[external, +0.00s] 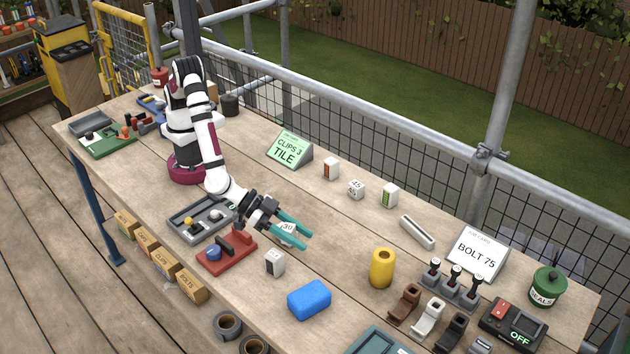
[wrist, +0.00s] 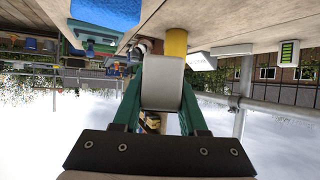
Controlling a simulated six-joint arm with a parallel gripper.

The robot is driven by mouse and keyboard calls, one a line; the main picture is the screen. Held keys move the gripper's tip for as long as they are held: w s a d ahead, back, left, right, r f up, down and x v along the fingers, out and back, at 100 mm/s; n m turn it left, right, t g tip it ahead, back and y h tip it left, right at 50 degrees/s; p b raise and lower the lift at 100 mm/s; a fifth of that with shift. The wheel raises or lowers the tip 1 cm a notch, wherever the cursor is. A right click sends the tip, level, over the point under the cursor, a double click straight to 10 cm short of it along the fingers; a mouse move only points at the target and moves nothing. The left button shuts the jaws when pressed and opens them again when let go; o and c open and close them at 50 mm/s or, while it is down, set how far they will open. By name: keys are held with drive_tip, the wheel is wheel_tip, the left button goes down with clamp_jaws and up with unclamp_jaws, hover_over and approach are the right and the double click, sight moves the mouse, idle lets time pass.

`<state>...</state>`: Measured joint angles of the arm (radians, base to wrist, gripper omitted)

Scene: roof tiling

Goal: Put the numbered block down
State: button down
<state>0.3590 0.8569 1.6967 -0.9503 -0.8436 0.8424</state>
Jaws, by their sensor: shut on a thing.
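My gripper (external: 306,240) has teal fingers and is shut on a white numbered block (external: 287,228) marked "30". The block's lower part is hidden behind the near finger, so I cannot tell whether it touches the table. In the wrist view the block (wrist: 162,82) sits between the two fingers (wrist: 160,112), showing a plain pale face. Another white numbered block (external: 356,189), seemingly marked "45", stands apart on the table beyond my gripper.
A red fixture (external: 232,248) and grey tray (external: 186,212) lie left of my gripper. A white-and-grey block (external: 275,264), blue block (external: 309,300) and yellow cylinder (external: 382,267) stand nearby. Red-faced (external: 331,168) and green-faced (external: 390,195) blocks stand behind. Bare table lies between.

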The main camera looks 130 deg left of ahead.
drive_tip(key=s+a+n+g+y, duration=0.6)
drive_tip(key=s+a+n, duration=0.35)
drive_tip(key=s, duration=0.25)
drive_tip(key=s+a+n+g, duration=0.2)
drive_tip(key=s+n+g, duration=0.7)
drive_tip(key=s, duration=0.9)
drive_tip(key=shift+m+g, duration=0.45)
drive_tip(key=shift+g, duration=0.05)
drive_tip(key=a+f, duration=0.2)
drive_tip(key=a, duration=0.1)
drive_tip(key=a+f, duration=0.2)
drive_tip(key=a, duration=0.2)
drive_tip(key=a+f, duration=0.2)
drive_tip(key=a, duration=0.1)
drive_tip(key=shift+a+f, duration=0.3)
drive_tip(key=shift+f, duration=0.1)
drive_tip(key=shift+a+f, duration=0.2)
drive_tip(key=shift+f, duration=1.95)
drive_tip(key=shift+f, duration=0.1)
drive_tip(key=shift+c, duration=2.2)
unclamp_jaws()
